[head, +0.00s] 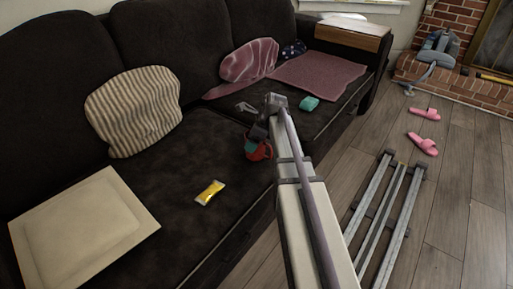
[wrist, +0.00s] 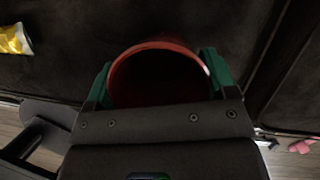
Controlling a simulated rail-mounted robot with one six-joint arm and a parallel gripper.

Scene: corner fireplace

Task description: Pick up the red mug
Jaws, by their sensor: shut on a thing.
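The red mug (head: 262,153) is over the front part of the dark sofa seat, just left of my arm in the head view. My gripper (head: 252,144) is shut on it, with green fingers at its sides. In the wrist view, my gripper (wrist: 160,76) has one finger on each side of the red mug (wrist: 157,47), whose round rim and dark inside face the camera. The near part of the mug is hidden by the gripper body. I cannot tell whether the mug touches the seat.
On the sofa (head: 150,185) lie a yellow packet (head: 209,192), a teal item (head: 309,103), a striped cushion (head: 134,111), a cream cushion (head: 82,232) and a pink blanket (head: 318,76). Pink slippers (head: 424,143) lie on the wooden floor at right.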

